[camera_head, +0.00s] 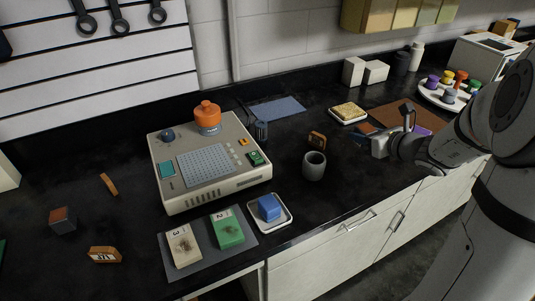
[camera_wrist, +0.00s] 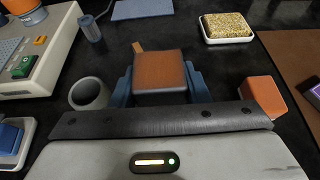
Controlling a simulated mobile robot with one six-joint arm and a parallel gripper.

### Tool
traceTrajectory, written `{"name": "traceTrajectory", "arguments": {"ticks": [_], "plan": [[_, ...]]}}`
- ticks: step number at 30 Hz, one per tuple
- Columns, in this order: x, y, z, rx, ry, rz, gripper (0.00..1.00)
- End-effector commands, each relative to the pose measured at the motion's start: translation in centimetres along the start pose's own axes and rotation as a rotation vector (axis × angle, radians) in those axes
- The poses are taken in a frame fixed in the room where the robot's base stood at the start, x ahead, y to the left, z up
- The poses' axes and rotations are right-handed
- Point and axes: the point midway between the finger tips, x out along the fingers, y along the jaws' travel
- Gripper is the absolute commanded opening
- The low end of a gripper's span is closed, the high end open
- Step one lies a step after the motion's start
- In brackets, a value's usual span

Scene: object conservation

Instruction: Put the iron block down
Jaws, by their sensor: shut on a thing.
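The iron block (camera_wrist: 160,72), with a rust-brown face and darker edges, sits between the two blue fingers of my gripper (camera_wrist: 160,88) in the wrist view. My gripper is shut on it. In the head view my gripper (camera_head: 364,134) is over the right part of the black counter (camera_head: 300,205), right of the grey cup. The block is small and partly hidden there. Whether it touches the counter I cannot tell.
The grey cup (camera_head: 314,166) and an orange-brown tag (camera_head: 317,140) stand left of my gripper. A sponge on a white dish (camera_head: 347,113) is behind. An orange-brown block (camera_wrist: 263,97) is close on the right in the wrist view. Dark counter shows around the cup.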

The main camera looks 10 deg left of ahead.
Motion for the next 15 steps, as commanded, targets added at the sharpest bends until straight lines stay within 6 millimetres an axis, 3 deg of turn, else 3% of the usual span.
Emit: {"name": "traceTrajectory", "arguments": {"ticks": [5, 15], "plan": [[0.5, 0.3, -0.4, -0.002, -0.002, 0.008, 0.00], [2.5, 0.4, -5.2, -0.003, -0.001, 0.011, 0.00]]}}
